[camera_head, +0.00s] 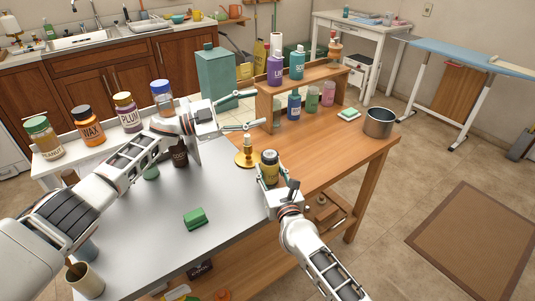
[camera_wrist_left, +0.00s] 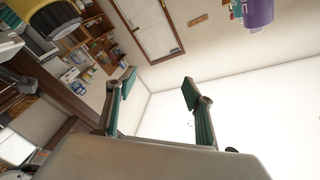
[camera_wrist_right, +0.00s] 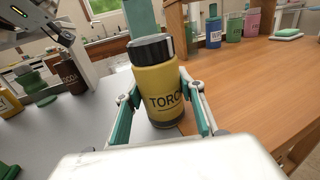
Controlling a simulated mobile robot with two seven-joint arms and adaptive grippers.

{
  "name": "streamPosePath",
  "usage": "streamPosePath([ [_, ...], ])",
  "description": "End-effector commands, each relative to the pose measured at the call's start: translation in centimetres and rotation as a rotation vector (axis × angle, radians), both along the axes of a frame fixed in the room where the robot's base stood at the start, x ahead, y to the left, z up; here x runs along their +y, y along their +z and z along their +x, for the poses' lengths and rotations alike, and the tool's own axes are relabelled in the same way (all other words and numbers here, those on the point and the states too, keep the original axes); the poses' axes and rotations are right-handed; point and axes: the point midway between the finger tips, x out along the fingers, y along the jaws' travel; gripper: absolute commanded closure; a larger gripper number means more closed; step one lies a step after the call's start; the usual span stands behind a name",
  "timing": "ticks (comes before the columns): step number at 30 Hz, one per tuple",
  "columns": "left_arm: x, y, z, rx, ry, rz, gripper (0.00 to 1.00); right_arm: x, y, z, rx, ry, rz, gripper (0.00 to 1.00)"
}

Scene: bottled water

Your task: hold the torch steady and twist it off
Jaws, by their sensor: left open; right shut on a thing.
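The torch (camera_head: 270,166) is a yellow cylinder with a black cap, upright over the wooden part of the bench. My right gripper (camera_head: 273,184) is shut on its body. The right wrist view shows the torch (camera_wrist_right: 155,82) between both fingers, its cap clear of them; I cannot tell whether its base touches the bench. My left gripper (camera_head: 259,109) is open and empty, above and to the left of the torch, its fingers pointing right towards the shelf. In the left wrist view nothing is between its fingers, and a yellow and black thing, likely the torch (camera_wrist_left: 45,14), shows at the top left.
A brass candle holder (camera_head: 247,158) stands just left of the torch. A wooden shelf (camera_head: 265,107) with several bottles is behind it. A metal pot (camera_head: 379,123) is at the right end. A green block (camera_head: 195,218) lies on the grey surface. Several jars line the left back.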

Motion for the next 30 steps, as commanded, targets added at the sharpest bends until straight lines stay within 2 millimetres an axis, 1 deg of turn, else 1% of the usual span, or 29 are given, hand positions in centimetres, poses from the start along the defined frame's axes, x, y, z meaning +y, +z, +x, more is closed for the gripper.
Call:
streamPosePath([
  [1,0.4,2.8,1.1,-0.119,0.054,0.016,0.48,0.0,-0.1,0.0,0.002,0.000,-0.001,0.80],
  [2,0.6,4.4,1.7,-0.187,0.091,0.027,0.48,0.0,-0.1,0.0,0.002,0.000,-0.001,0.80],
  [3,1.0,6.5,2.5,-0.276,0.139,0.043,0.48,0.0,-0.1,0.0,0.002,0.000,-0.001,0.80],
  [5,1.6,9.6,3.5,-0.405,0.214,0.067,0.48,0.0,-0.1,0.0,0.002,0.000,-0.001,0.80],
  [6,2.1,11.8,4.0,-0.487,0.265,0.085,0.48,0.0,-0.1,0.0,0.002,0.000,-0.001,0.80],
  [8,2.8,15.0,4.6,-0.605,0.343,0.113,0.48,0.0,-0.1,0.0,0.002,0.000,-0.001,0.80],
  [9,3.3,17.0,4.8,-0.681,0.395,0.134,0.48,0.0,-0.1,0.0,0.002,0.000,-0.001,0.80],
  [10,3.6,18.4,4.9,-0.734,0.431,0.152,0.48,0.0,-0.1,0.0,0.002,0.000,-0.001,0.80],
  [12,3.7,20.3,4.8,-0.846,0.503,0.209,0.48,0.0,-0.1,0.0,0.002,0.000,-0.001,0.80],
  [14,3.1,20.5,4.4,-0.930,0.545,0.270,0.48,0.0,-0.1,0.0,0.002,0.000,-0.001,0.80],
  [17,1.8,19.7,3.3,-1.055,0.596,0.393,0.48,0.0,-0.1,0.0,0.002,0.000,-0.001,0.80],
  [20,0.6,18.3,2.1,-1.164,0.630,0.527,0.48,0.0,-0.1,0.0,0.002,0.000,-0.001,0.80],
  [23,-0.5,16.0,0.7,-1.262,0.640,0.676,0.48,0.0,-0.1,0.0,0.002,0.000,-0.001,0.80],
  [26,-1.4,13.1,-1.1,-1.348,0.620,0.838,0.48,0.0,-0.1,0.0,0.002,0.000,-0.001,0.80],
  [29,-1.9,9.5,-3.1,-1.432,0.568,1.012,0.48,0.0,-0.1,0.0,0.002,0.000,-0.001,0.80],
  [30,-2.0,7.9,-4.1,-1.463,0.536,1.084,0.48,0.0,-0.1,0.0,0.002,0.000,-0.001,0.80],
])
